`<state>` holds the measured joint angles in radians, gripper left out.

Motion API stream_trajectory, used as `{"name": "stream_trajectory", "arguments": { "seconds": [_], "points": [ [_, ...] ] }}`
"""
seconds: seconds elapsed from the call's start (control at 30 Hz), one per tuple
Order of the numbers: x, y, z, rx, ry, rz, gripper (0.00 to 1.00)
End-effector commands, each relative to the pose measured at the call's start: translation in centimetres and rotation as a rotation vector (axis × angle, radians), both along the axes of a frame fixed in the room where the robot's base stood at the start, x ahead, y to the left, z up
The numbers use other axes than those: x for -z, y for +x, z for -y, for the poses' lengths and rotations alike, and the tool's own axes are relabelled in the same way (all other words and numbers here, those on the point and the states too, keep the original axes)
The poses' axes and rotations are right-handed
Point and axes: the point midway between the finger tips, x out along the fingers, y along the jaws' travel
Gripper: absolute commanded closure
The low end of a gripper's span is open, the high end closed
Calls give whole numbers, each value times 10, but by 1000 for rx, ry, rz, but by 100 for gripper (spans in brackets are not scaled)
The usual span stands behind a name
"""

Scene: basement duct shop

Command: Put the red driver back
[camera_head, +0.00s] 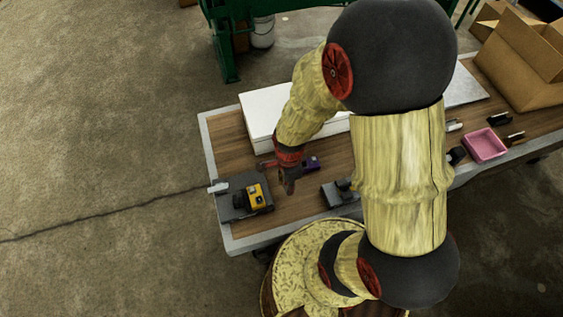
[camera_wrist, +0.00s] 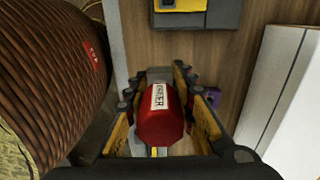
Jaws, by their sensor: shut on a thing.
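The red driver (camera_wrist: 163,126) fills the space between the fingers of my gripper (camera_wrist: 156,82) in the wrist view. Its thick red handle carries a white label with dark lettering. My gripper is shut on it. The lower part of the driver is hidden. In the head view my gripper (camera_head: 288,184) is over the left part of the workbench, just right of a dark grey block with a yellow-and-black device (camera_head: 254,196). A small red part (camera_head: 266,164) shows beside the gripper there; I cannot tell whether it is the driver.
The wooden bench (camera_head: 228,143) has a pale rim. A white box (camera_head: 262,110) lies behind the gripper. A purple item (camera_head: 312,163) and a grey block (camera_head: 332,195) are to its right. A pink tray (camera_head: 486,146) and cardboard boxes (camera_head: 520,65) are further right. A ribbed brown cylinder (camera_wrist: 50,75) is close left in the wrist view.

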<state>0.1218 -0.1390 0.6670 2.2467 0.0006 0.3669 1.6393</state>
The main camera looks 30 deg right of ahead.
Motion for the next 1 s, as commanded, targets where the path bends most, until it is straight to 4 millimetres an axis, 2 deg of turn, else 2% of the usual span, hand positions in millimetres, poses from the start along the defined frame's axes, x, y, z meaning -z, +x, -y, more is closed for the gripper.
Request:
{"name": "stream_trajectory", "arguments": {
  "seconds": [0.43,0.7,1.0],
  "points": [
    [41,85,35,5,0,0,100],
    [82,116,47,4,0,0,100],
    [97,128,52,3,0,1,100]
  ]
}}
